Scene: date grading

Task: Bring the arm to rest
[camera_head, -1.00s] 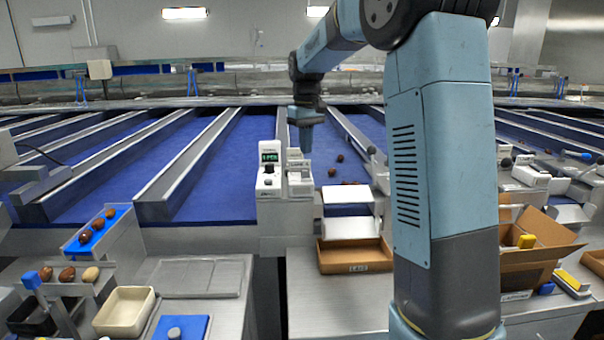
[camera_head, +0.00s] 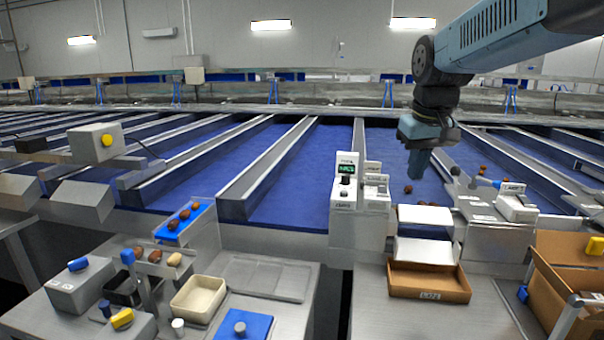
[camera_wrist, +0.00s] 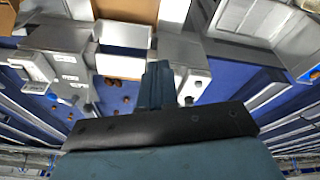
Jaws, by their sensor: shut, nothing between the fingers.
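My gripper (camera_head: 418,172) hangs from my blue arm at the upper right of the head view, pointing down above the blue conveyor lanes. Its fingers are shut with nothing between them. In the wrist view my gripper (camera_wrist: 156,70) shows at the middle, its fingers together over the blue lane. A white weighing unit (camera_head: 346,196) with a green display stands to the left of it. A brown date (camera_head: 408,189) lies on the lane below and left of the fingertips.
A cardboard tray (camera_head: 430,296) sits on the bench below. A larger cardboard box (camera_head: 565,290) stands at the right edge. At left are a cream bin (camera_head: 198,312), a blue rack (camera_head: 172,238) with dates and a blue pad (camera_head: 262,326). The space around my gripper looks clear.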

